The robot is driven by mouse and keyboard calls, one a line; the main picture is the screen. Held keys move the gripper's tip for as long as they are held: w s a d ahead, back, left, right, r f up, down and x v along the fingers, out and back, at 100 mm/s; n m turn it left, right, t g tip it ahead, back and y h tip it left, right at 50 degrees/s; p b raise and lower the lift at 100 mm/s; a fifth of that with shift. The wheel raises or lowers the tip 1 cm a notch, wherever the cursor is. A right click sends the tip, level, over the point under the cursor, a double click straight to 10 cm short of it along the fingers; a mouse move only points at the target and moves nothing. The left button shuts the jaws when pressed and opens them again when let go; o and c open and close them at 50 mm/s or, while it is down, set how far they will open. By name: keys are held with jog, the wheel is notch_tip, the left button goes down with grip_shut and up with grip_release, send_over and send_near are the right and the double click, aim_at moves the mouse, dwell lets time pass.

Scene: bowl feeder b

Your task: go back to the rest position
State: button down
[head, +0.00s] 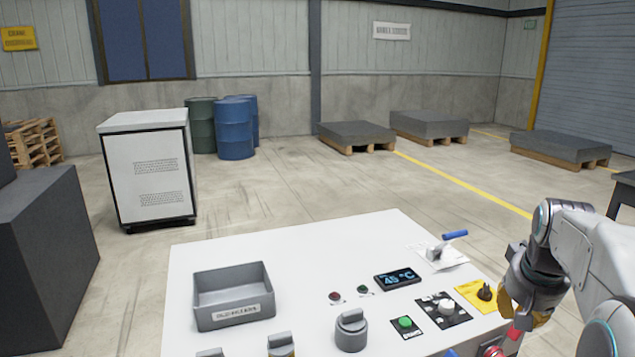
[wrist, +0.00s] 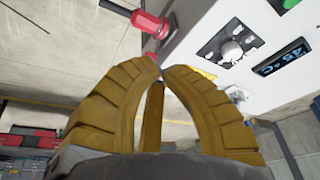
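My gripper (head: 522,300) hangs over the right edge of the white panel table (head: 330,235) in the head view, with its yellow fingers pointing down. In the wrist view the ribbed yellow fingers of my gripper (wrist: 163,70) bend inward and their tips come together, with nothing seen between them. A red-handled part (wrist: 148,21) lies just beyond the fingertips in that view, apparently apart from them. In the head view a red piece (head: 514,334) shows just below the fingers, partly hidden.
The panel holds a grey bin (head: 234,312), a display (head: 397,279), a green button (head: 405,323), a black knob on a yellow plate (head: 484,292) and a blue-handled lever (head: 453,236). A white cabinet (head: 150,175) stands behind at left. The floor behind the table is open.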

jog(key=s+a+f+g+y+p, duration=0.1)
jog(key=s+a+f, duration=0.25)
jog(key=s, duration=0.25)
jog(key=s+a+f+g, duration=0.1)
jog(key=s+a+f, duration=0.25)
jog(key=s, duration=0.25)
jog(key=s+a+r+n+t+p, duration=0.1)
jog(key=s+a+r+n+p, duration=0.4)
jog(key=s+a, duration=0.4)
notch_tip(320, 180, up, 2)
jog(key=shift+s+a+r+t+y+p, duration=0.2)
jog(key=shift+s+a+t+y+p, duration=0.3)
jog(key=shift+a, duration=0.75)
jog(key=c, duration=1.9)
grip_release()
jog(key=shift+w, duration=0.2)
jog(key=shift+c, duration=0.2)
